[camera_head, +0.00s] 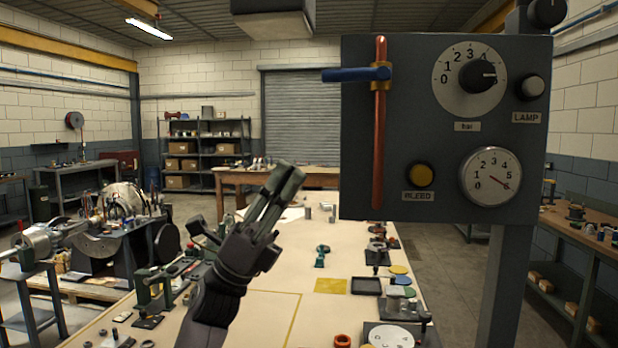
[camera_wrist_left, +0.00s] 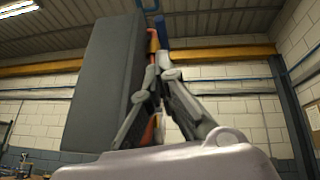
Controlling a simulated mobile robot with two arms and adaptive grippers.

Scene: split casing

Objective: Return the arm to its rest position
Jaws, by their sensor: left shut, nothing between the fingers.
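My left gripper (camera_head: 285,180) is raised above the long workbench in the head view, its fingers pointing up and to the right. It is shut and holds nothing. It is left of the dark control panel (camera_head: 420,120) and apart from it in that view. In the left wrist view the closed fingers (camera_wrist_left: 157,75) point up, with the panel's grey side (camera_wrist_left: 100,85) and part of the red pipe (camera_wrist_left: 152,42) behind them. The panel has a blue lever (camera_head: 350,74) lying across the red pipe. My right gripper is not in view.
The workbench (camera_head: 262,312) below carries a yellow square (camera_head: 331,286), a black tray (camera_head: 366,286) and several small parts. Machinery (camera_head: 100,240) stands at the left. A grey post (camera_head: 492,285) stands below the panel. The air left of my gripper looks free.

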